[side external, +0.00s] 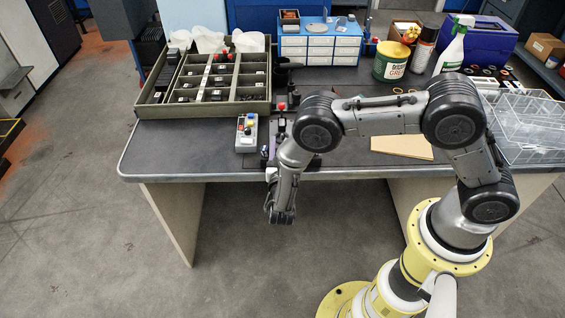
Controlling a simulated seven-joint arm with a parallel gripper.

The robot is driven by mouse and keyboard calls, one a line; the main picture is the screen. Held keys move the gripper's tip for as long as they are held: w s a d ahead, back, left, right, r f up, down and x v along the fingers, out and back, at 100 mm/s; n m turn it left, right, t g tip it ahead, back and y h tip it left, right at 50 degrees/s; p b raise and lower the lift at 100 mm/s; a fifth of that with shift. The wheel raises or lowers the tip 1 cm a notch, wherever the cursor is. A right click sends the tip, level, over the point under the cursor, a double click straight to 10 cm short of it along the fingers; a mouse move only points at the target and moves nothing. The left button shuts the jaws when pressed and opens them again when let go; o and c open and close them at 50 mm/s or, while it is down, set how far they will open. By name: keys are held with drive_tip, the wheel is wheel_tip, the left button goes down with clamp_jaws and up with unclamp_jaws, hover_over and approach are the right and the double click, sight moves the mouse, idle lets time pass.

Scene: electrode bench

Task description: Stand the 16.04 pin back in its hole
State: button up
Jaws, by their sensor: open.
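My gripper (281,217) hangs low at the front of the bench, past the bench's front edge in the picture. It is open, and I see nothing held in it. The 16.04 pin and its hole cannot be made out at this size. Small dark fittings (265,152) show on the bench top just behind and left of my arm's end link, partly covered by it. No markings are readable there.
A grey box with coloured buttons (247,133) stands left of my arm. A compartment tray (203,108) lies behind it. A tan board (403,147) and clear bins (530,125) are to the right. A blue drawer cabinet (320,43), green tin (391,62) and spray bottle (453,47) stand behind.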

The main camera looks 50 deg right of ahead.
drive_tip(key=v, duration=1.2)
drive_tip(key=shift+s+a, duration=0.1)
drive_tip(key=shift+s, duration=0.05)
wheel_tip(320, 180, up, 5)
drive_tip(key=shift+r, duration=0.1)
idle(0.4)
